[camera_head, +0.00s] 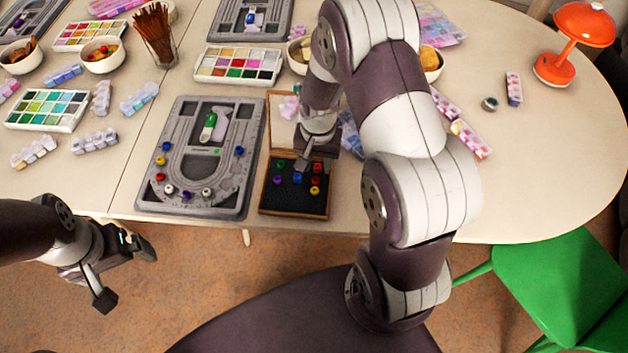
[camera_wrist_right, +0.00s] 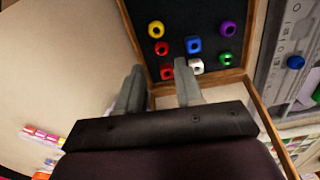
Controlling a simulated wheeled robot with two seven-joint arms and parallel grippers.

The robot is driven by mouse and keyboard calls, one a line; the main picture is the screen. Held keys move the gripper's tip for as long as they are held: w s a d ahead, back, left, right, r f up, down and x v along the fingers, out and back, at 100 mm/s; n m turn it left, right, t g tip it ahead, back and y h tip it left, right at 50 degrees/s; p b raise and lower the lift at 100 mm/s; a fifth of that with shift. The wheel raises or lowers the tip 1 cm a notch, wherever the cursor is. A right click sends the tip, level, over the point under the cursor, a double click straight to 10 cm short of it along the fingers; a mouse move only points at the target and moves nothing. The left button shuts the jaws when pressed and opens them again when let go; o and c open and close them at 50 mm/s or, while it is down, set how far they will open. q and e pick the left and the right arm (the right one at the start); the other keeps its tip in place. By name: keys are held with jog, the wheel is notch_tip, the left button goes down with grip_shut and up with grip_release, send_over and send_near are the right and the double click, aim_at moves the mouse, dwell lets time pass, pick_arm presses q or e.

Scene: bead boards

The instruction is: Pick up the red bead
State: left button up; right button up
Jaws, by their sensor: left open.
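A black tray with a wooden rim (camera_head: 292,216) holds several beads. Two red beads lie in it, one by the yellow bead (camera_wrist_right: 155,29) and blue bead (camera_wrist_right: 192,44), this red bead (camera_wrist_right: 162,47), and another red bead (camera_wrist_right: 167,71) beside the white bead (camera_wrist_right: 195,65). Both also show in the head view. My right gripper (camera_wrist_right: 158,64) is open above the tray's back part, its fingers apart with nothing held. The red bead beside the white one appears in the gap between them. A further red bead (camera_head: 160,177) lies on the grey bead board. My left gripper (camera_head: 126,274) is open and empty, off the table's front edge.
The grey bead board (camera_head: 151,202) with several beads stands left of the tray. A purple bead (camera_wrist_right: 228,28) and a green bead (camera_wrist_right: 225,58) share the tray. Palettes and bowls stand behind. An orange lamp (camera_head: 567,50) is far right. The table right of my arm is mostly clear.

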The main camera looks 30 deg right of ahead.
aim_at(316, 177)
jog(key=f, duration=0.5)
jog(key=shift+s+a+f, duration=0.1)
jog(key=shift+a+f, duration=0.15)
jog(key=shift+a, duration=0.05)
grip_shut()
